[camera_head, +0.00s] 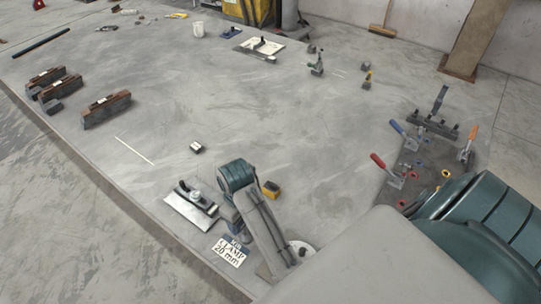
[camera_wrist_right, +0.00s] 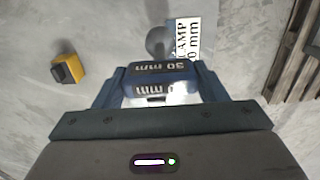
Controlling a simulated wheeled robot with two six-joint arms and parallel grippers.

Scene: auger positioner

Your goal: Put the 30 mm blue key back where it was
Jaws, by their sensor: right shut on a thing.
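The blue key (camera_wrist_right: 160,68), marked 30 mm, is held between the two fingers of my right gripper (camera_wrist_right: 162,82). Its label faces the wrist camera. In the head view a small blue piece with white lettering (camera_head: 237,241), which looks like this key, shows over the top edge of a white card (camera_head: 229,254) that reads CLAMP 20 mm. The card also shows just beyond the fingers in the right wrist view (camera_wrist_right: 188,38). I cannot tell the key's height above the surface or which spot it came from. My left gripper is not in view.
A metal plate with dark bars (camera_head: 190,207) lies left of my right gripper, and a yellow-and-black block (camera_head: 271,190) lies right of it. Toggle clamps with coloured handles (camera_head: 388,172) stand at the right. Brown-topped blocks (camera_head: 106,109) are far left. The middle surface is mostly clear.

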